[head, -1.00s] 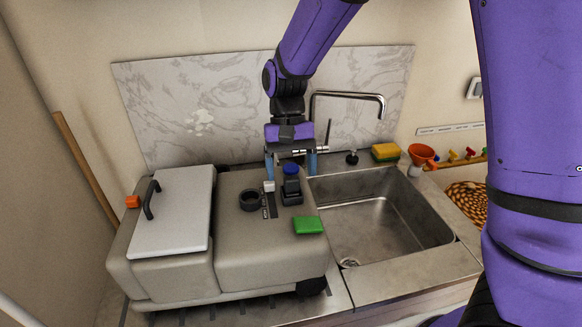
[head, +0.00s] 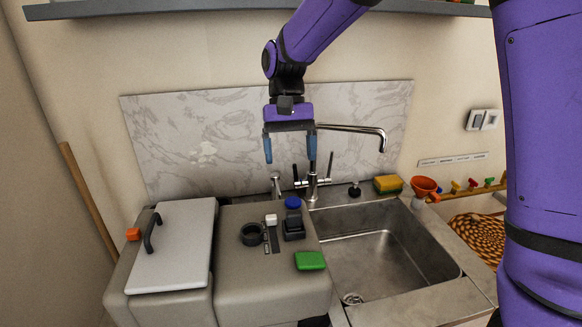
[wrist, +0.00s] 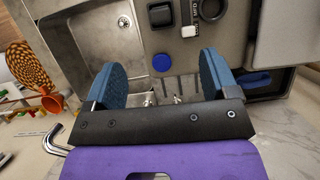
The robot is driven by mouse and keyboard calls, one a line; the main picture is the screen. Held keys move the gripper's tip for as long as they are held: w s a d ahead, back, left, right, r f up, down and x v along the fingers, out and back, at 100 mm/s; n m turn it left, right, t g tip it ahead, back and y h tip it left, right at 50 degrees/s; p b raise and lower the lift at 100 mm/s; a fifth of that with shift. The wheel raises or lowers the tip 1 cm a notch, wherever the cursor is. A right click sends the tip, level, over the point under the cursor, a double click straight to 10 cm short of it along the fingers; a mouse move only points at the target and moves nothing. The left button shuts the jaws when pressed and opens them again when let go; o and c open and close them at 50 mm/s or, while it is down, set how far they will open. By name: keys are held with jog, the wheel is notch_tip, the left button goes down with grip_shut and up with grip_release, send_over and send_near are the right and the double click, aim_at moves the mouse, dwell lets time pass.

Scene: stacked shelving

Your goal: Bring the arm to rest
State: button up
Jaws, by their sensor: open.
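My gripper (head: 290,150) is open and empty, with its two blue fingers apart and pointing down. In the head view it hangs in front of the marble backsplash, above the back edge of the grey machine (head: 265,290). The wrist view shows nothing between the fingers of my gripper (wrist: 165,80). Below it on the machine are a blue knob (head: 293,202), a black switch block (head: 293,226), a white block (head: 271,220) and a black ring (head: 252,234). The blue knob also shows in the wrist view (wrist: 163,62).
A chrome faucet (head: 365,131) stands right of and close to my gripper, behind the sink (head: 380,250). A sponge (head: 388,184) and an orange funnel (head: 424,186) stand at the right. A grey shelf (head: 200,10) runs overhead. A green block (head: 310,261) lies on the machine.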

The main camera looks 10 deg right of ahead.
jog(key=shift+r, duration=0.15)
jog(key=s+d+r+t+y, duration=0.1)
jog(key=s+d+r+t, duration=0.4)
jog(key=s+d+r, duration=0.45)
jog(key=s+d+f+t+h, duration=0.1)
jog(key=s+d+t, duration=0.3)
jog(key=s+d, duration=0.5)
jog(key=s, duration=0.4)
jog(key=shift+s+d+f+t, duration=0.15)
jog(key=shift+d+t, duration=0.1)
jog(key=shift+t, duration=0.15)
